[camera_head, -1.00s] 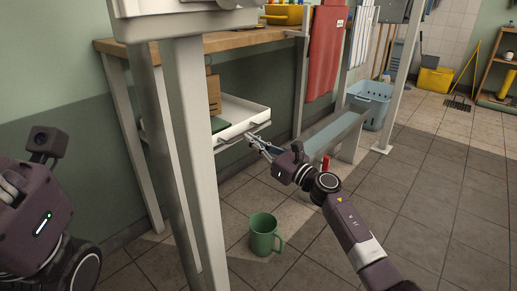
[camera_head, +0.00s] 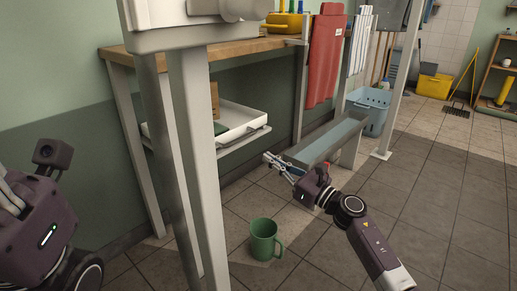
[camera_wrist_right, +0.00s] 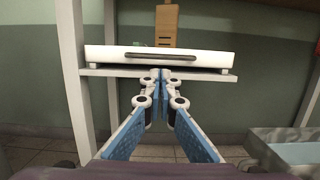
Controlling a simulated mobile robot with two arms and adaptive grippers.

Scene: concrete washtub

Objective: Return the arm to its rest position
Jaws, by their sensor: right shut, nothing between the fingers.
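My right arm comes in from the lower right in the head view. Its gripper (camera_head: 269,160) is in free air in front of the low shelf with the white tray (camera_head: 236,120), apart from the tray. In the right wrist view the gripper (camera_wrist_right: 161,76) has its fingers together and nothing between them. The white tray (camera_wrist_right: 100,58) is beyond the fingertips, its dark handle facing me. My left arm (camera_head: 38,230) shows at the lower left of the head view; its fingers cannot be made out.
A green mug (camera_head: 263,240) stands on the floor below the right gripper. A grey trough bench (camera_head: 325,140) is just beyond it, and a blue basket (camera_head: 369,108) stands farther back. White posts (camera_head: 200,170) rise at left. The tiled floor at right is clear.

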